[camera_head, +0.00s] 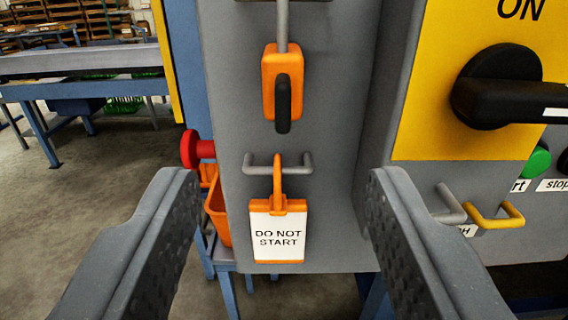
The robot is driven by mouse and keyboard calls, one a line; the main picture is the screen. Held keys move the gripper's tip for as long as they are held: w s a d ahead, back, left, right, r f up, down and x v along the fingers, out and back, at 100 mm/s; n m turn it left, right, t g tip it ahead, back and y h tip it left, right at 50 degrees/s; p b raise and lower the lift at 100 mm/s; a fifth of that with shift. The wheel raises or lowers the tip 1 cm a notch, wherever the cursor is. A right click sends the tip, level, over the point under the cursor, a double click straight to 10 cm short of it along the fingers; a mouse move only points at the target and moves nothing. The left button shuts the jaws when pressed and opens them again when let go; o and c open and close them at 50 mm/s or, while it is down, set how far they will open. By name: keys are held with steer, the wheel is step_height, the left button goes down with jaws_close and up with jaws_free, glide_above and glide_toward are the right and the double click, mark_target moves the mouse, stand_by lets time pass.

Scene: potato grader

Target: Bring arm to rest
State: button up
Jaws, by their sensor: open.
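My gripper (283,200) is open, with one dark finger at the left and one at the right of the picture. Nothing is between the fingers. Beyond them, a white and orange "DO NOT START" tag (278,232) hangs from a grey handle bar (262,168) on the grey panel (340,110). The tag shows in the gap between the fingers. I cannot tell how far it is from the fingertips.
Above the tag, an orange piece with a black lever (283,100) hangs on a grey bar. A yellow panel (425,110) marked "ON" carries a black rotary handle (497,88). A red knob (190,149) sticks out left. Open floor (80,200) lies left.

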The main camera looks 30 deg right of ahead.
steer(key=w+a+r+n+t+y+b, duration=0.1)
steer(key=a+r+n+y, duration=0.1)
steer(key=a+r+y, duration=0.6)
steer(key=w+a+r+n+t+y, duration=0.1)
steer(key=w+a+r+n+t, duration=0.15)
steer(key=r, duration=0.85)
steer(key=s+a+r+n+g+y+b, duration=0.1)
steer(key=s+r+n+g, duration=0.1)
steer(key=s+r, duration=1)
steer(key=shift+s+a+r+g, duration=0.35)
steer(key=shift+s+g, duration=0.2)
steer(key=shift+s, duration=0.4)
